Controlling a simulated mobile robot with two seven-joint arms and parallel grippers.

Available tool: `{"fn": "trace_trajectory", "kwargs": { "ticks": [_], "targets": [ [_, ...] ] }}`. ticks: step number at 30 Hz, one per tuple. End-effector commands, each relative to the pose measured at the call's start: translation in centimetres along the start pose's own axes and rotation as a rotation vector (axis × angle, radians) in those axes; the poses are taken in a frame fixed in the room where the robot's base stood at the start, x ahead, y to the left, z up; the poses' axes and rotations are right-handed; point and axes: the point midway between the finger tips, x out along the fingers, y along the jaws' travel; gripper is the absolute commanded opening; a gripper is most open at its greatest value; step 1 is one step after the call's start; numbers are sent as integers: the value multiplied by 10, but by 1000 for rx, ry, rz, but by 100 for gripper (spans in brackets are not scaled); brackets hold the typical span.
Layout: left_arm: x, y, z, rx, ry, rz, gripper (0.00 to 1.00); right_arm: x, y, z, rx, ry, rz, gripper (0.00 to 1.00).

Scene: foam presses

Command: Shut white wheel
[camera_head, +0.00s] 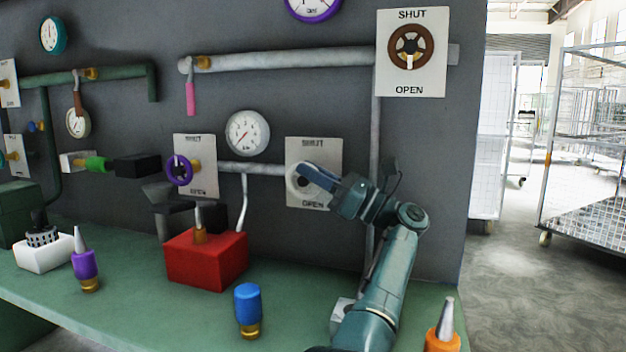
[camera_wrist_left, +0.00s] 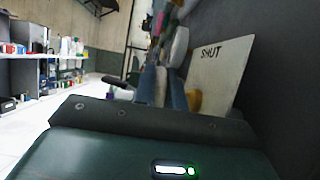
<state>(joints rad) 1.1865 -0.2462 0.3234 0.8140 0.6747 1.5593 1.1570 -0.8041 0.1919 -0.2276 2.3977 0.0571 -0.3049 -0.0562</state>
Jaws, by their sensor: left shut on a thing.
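The white wheel (camera_head: 293,184) sits in front of a pale plate (camera_head: 330,153) marked SHUT at the top and OPEN at the bottom. My left gripper (camera_head: 312,178) is shut on the wheel's rim and covers much of its upper and right part. In the left wrist view, the blue-grey fingers (camera_wrist_left: 162,82) reach toward the plate marked SHUT (camera_wrist_left: 222,70). The wheel's pointer and exact turn are hidden. My right gripper is in neither view.
A purple wheel (camera_head: 179,170) and a brown wheel (camera_head: 411,47) have similar plates. A white gauge (camera_head: 247,133) hangs above the pipe. On the green bench (camera_head: 130,312) stand a red block (camera_head: 206,262), a blue-capped piece (camera_head: 248,305) and an orange-based nozzle (camera_head: 442,335).

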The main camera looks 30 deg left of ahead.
Motion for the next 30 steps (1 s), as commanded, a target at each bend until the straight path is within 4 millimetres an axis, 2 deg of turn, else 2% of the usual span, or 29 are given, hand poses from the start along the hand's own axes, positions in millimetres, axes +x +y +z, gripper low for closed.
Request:
{"fn": "trace_trajectory", "kwargs": {
  "ticks": [11, 12, 19, 26, 30],
  "targets": [
    [0, 0, 1, 1, -8, 1, 0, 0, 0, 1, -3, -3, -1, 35],
    [0, 0, 1, 0, -8, 1, 15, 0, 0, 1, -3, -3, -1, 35],
    [0, 0, 0, 0, -6, 0, 34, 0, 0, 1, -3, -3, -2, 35],
    [0, 0, 0, 0, -5, 0, 35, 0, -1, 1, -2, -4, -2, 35],
    [-11, -1, 0, 0, -5, -3, 35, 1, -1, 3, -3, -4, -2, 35]
  ]
}}
